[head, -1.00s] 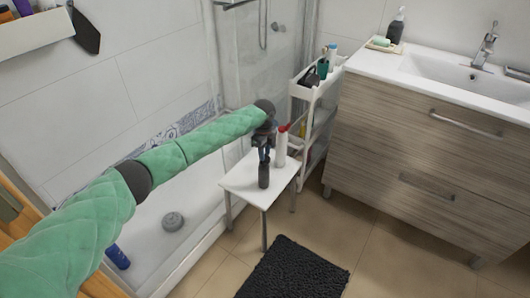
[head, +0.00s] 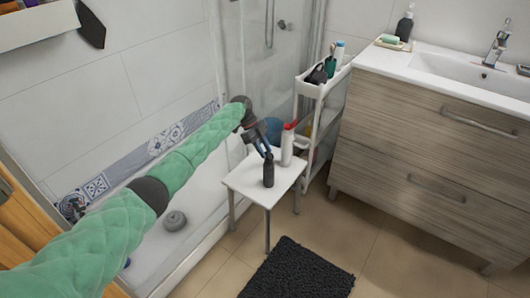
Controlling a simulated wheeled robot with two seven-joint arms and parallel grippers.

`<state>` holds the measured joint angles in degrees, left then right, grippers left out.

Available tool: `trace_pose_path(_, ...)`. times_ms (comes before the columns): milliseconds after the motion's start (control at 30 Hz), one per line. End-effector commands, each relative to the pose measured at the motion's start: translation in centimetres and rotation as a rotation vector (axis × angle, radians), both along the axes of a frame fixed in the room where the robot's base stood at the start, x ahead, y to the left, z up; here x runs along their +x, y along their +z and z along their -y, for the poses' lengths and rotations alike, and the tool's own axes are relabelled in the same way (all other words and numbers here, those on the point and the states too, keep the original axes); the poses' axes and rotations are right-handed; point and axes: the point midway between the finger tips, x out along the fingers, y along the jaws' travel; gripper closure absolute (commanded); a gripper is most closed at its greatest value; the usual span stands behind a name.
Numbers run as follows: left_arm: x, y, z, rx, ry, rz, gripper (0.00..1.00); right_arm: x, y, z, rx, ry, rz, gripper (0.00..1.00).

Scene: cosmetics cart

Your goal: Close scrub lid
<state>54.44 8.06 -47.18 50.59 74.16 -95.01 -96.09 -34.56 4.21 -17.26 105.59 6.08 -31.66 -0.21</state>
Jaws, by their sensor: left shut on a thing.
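My left gripper (head: 268,156) reaches down over a small white stool (head: 238,181). It is shut on the upper part of a dark bottle (head: 268,176), which stands upright on the stool top or just above it. A white bottle with a red top (head: 287,149) stands upright behind it, to the right, close to the gripper. I cannot tell for sure which container is the scrub, or how its lid sits. My right gripper is not in view.
A white cart (head: 310,88) with bottles stands behind the stool, beside the wooden vanity (head: 425,140). A dark mat (head: 298,272) lies on the floor in front. A grey round object (head: 175,220) lies in the shower tray at left.

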Motion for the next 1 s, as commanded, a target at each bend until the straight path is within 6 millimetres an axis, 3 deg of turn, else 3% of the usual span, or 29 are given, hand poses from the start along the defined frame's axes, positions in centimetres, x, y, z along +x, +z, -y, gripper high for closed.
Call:
trace_pose_path(533, 0.04, -0.24, -0.20, -0.025, 0.001, -0.022, 0.96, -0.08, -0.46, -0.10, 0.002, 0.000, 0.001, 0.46)
trace_pose_path(567, 0.04, -0.24, -0.20, -0.025, 0.001, -0.022, 0.71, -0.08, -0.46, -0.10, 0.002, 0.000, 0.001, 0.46)
trace_pose_path(667, 0.04, -0.24, -0.19, -0.025, 0.001, -0.022, 0.53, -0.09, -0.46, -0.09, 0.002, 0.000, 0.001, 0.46)
trace_pose_path(1000, 0.12, -0.04, -0.22, -0.026, 0.001, -0.019, 0.53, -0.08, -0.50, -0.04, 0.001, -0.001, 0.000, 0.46)
